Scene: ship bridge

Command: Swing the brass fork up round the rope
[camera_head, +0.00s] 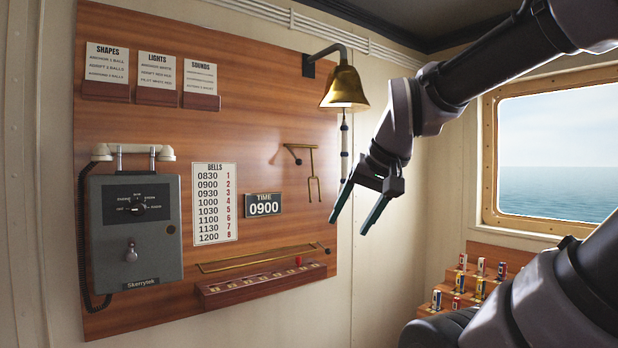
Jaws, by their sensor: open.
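The brass fork (312,172) hangs with its prongs down from a thin brass arm on the wooden panel, left of the rope. A small dark knob (298,161) shows by its pivot. The rope (344,138), white with dark bands, hangs straight below the brass bell (345,88). The fork stands apart from the rope in the picture. My gripper (349,226) is open and empty, fingers pointing down and left, below and right of the fork. One finger overlaps or nears the rope's lower end; I cannot tell whether they touch.
A telephone box (130,235) is on the panel's left. A time plate (264,205) is left of the fork. Small cans (480,268) stand on steps at right.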

